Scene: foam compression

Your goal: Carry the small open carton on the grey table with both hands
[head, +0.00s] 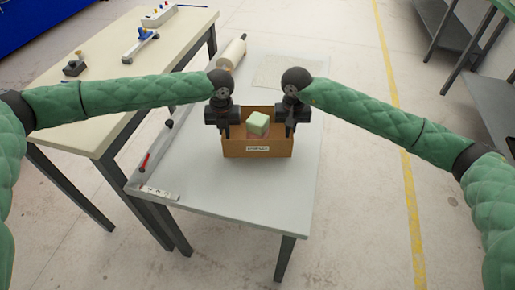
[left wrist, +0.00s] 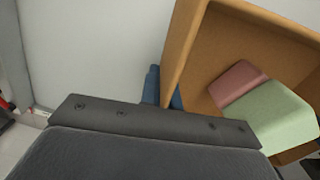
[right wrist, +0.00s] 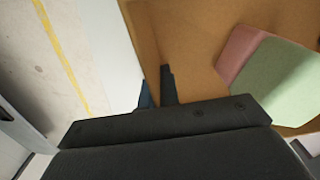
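The small open carton (head: 238,148) is brown with a white label on its front, and sits upright at the middle of the grey table (head: 215,185). A pale green block (head: 257,121) pokes above its rim. In the left wrist view a pink block (left wrist: 238,82) lies against the green one inside. My left gripper (head: 227,128) is at the carton's left wall, one finger outside and one inside, closed on it. My right gripper (head: 288,128) straddles the right wall the same way. I cannot tell whether the carton's base touches the table.
A red marker (head: 145,162) and a white strip (head: 160,193) lie at the table's left edge. A pale roll (head: 231,54) and a flat sheet (head: 282,71) lie behind the carton. A cream bench (head: 75,135) with tools adjoins on the left. The table front is clear.

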